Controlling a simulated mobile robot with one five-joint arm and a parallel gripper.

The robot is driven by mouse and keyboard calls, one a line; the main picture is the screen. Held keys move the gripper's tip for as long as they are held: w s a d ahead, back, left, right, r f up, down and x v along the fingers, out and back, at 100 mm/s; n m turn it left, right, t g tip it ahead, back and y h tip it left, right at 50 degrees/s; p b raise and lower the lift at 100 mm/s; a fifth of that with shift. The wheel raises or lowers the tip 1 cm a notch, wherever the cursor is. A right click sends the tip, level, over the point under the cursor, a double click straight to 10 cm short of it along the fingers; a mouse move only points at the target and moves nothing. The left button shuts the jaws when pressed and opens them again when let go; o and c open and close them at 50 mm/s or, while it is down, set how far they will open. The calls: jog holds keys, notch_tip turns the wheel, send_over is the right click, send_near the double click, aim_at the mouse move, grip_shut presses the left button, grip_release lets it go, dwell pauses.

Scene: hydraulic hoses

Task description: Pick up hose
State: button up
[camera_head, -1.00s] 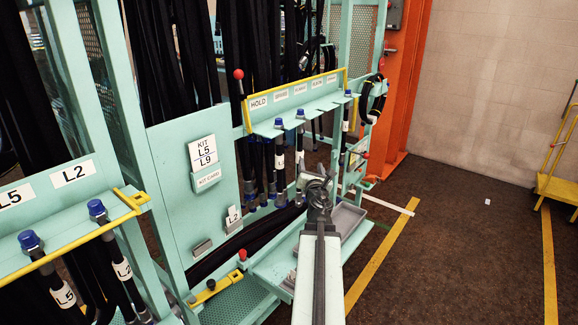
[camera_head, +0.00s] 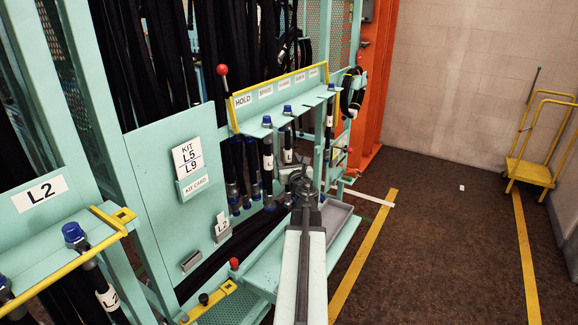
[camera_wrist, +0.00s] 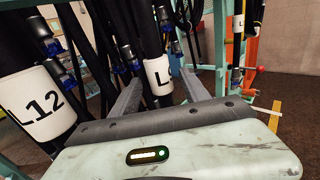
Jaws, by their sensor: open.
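Black hoses with blue caps and white labels hang from the green holding rack (camera_head: 290,103). One hose (camera_head: 267,150) hangs at its near end and another (camera_head: 288,140) just beyond it. My gripper (camera_head: 301,176) is in front of the rack, low beside these hoses. In the wrist view my gripper (camera_wrist: 158,78) is open, and a black hose (camera_wrist: 143,35) with a white label starting "L" shows between its fingers. The rest of that label is hidden, and I cannot tell if the fingers touch it. A hose labelled L12 (camera_wrist: 36,104) is left of the fingers.
A green panel with a kit card (camera_head: 190,160) reading L5 and L9 stands left. A hose labelled L2 (camera_head: 92,270) hangs at front left. A grey tray (camera_head: 337,216) lies below my arm.

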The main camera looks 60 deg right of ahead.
jog(key=x, duration=0.4)
jog(key=shift+w+d, duration=0.1)
jog(key=shift+d, duration=0.15)
grip_shut()
jog(key=shift+r, duration=0.25)
jog(key=shift+s+r+p, duration=0.15)
jog(key=shift+s+p, duration=0.05)
jog(key=shift+p, duration=0.2)
jog(key=s, duration=1.7)
jog(key=shift+s, duration=0.4)
jog(key=shift+a, duration=0.1)
